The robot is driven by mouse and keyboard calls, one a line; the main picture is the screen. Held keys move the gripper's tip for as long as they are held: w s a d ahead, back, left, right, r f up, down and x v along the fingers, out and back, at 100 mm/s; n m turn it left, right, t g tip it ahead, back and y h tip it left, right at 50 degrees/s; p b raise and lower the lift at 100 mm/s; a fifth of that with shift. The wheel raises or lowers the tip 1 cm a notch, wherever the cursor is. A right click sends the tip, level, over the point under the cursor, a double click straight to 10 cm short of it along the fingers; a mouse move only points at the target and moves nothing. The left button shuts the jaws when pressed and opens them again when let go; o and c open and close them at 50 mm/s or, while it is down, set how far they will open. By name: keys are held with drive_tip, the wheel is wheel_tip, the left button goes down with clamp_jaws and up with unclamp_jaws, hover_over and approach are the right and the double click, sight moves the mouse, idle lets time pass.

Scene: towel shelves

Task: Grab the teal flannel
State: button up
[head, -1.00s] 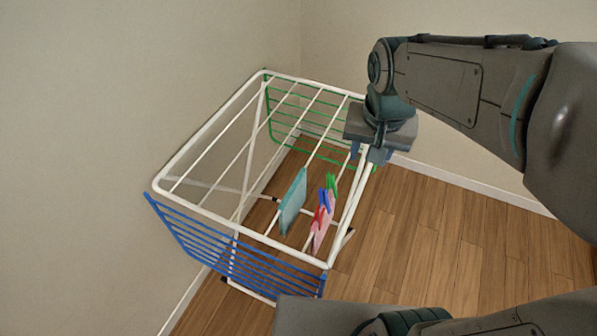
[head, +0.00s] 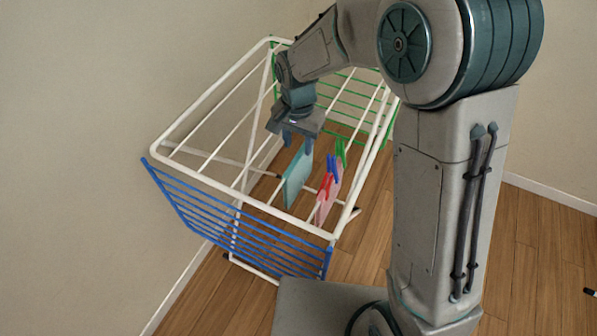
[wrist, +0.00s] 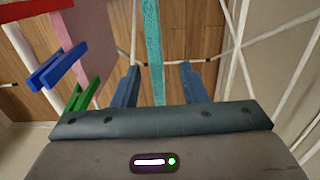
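The teal flannel (head: 297,177) hangs over a rod of the white drying rack (head: 290,215). My gripper (head: 298,141) is just above its upper edge in the head view. In the wrist view the flannel (wrist: 153,50) is seen edge-on as a thin teal strip, running down between the two blue fingers of my gripper (wrist: 157,85). The fingers are apart, with a gap on each side of the flannel, and nothing is gripped.
A pink cloth (head: 327,203) hangs on the neighbouring rod with red, blue and green pegs (head: 341,153), close to the flannel. Blue side rails (head: 235,240) are at the front and green rails (head: 345,100) at the back. A wall stands close on the left.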

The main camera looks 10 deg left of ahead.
sight(299, 157)
wheel_tip(299, 157, down, 2)
drive_tip(key=shift+f, duration=0.1)
drive_tip(key=shift+s+d+f+p, duration=0.1)
drive_tip(key=shift+s+f+p, duration=0.1)
drive_tip(key=shift+f, duration=1.2)
drive_tip(key=shift+s+f+p, duration=0.1)
drive_tip(key=shift+s+f, duration=0.1)
drive_tip(key=shift+f, duration=1.15)
clamp_jaws()
